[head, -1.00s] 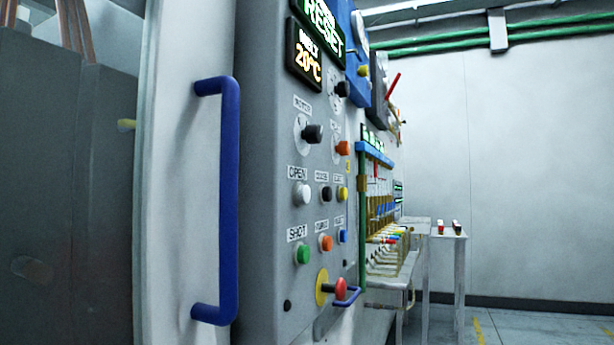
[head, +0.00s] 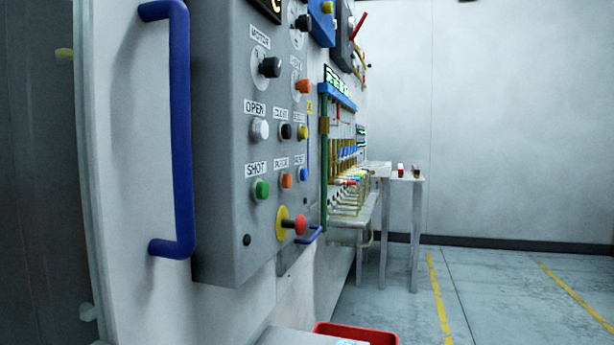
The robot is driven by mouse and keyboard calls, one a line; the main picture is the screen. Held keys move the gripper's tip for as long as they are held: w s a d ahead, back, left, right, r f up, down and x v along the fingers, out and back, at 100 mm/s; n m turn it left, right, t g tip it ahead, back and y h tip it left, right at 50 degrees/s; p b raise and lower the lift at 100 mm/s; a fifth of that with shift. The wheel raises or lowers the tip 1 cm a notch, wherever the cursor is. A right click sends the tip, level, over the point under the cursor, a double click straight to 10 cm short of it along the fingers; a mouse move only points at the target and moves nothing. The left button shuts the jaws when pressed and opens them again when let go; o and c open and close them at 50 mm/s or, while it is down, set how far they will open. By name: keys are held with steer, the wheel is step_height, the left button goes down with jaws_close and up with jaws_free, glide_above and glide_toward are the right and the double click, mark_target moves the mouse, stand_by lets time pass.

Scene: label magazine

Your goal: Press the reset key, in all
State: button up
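A grey control panel (head: 222,150) stands at the left, seen at a steep angle. Its lower rows hold a white button (head: 260,130), a black button (head: 285,131), a yellow button (head: 303,132), a green button (head: 262,189), an orange button (head: 287,180) and a blue button (head: 304,174). The labels OPEN and SHOT are readable. The small label above the blue button looks like RESET, but is hard to read. No button can be seen to be pressed. My gripper is not in view.
A blue handle (head: 182,130) juts out left of the panel. A red emergency knob (head: 299,224) on a yellow disc sits below the buttons. A red bin (head: 357,333) and a pale surface (head: 300,338) show at the bottom. Open floor (head: 480,290) lies at the right.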

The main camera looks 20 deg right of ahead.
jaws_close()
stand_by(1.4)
